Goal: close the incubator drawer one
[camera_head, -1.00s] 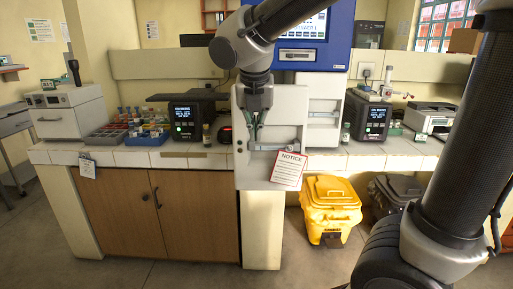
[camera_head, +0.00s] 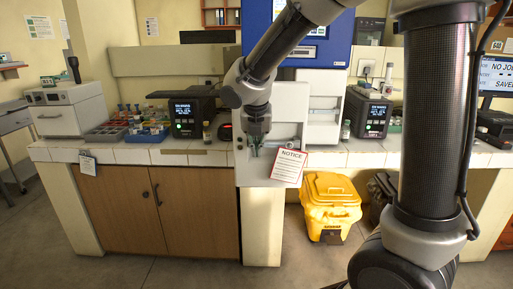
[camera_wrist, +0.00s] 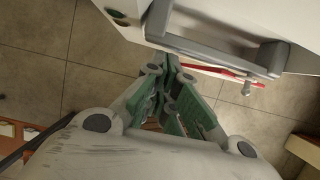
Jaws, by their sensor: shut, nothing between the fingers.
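The incubator (camera_head: 283,12) has a blue upper front. Below it, a white drawer front (camera_head: 288,110) with a grey handle stands out towards me, past the counter edge. A second white drawer front (camera_head: 322,112) is further back on its right. I cannot read which one is drawer one. My gripper (camera_head: 255,153) is shut and empty, pointing down in front of the nearer drawer front. In the wrist view, my green fingers (camera_wrist: 166,64) are close beside the grey handle (camera_wrist: 215,52), not around it. Whether they touch the panel is unclear.
A notice sheet (camera_head: 289,167) hangs low on the nearer drawer's right side. A yellow bin (camera_head: 331,200) stands on the floor below right. A black device (camera_head: 190,112) and a blue rack (camera_head: 147,135) sit on the counter to the left. The floor in front is clear.

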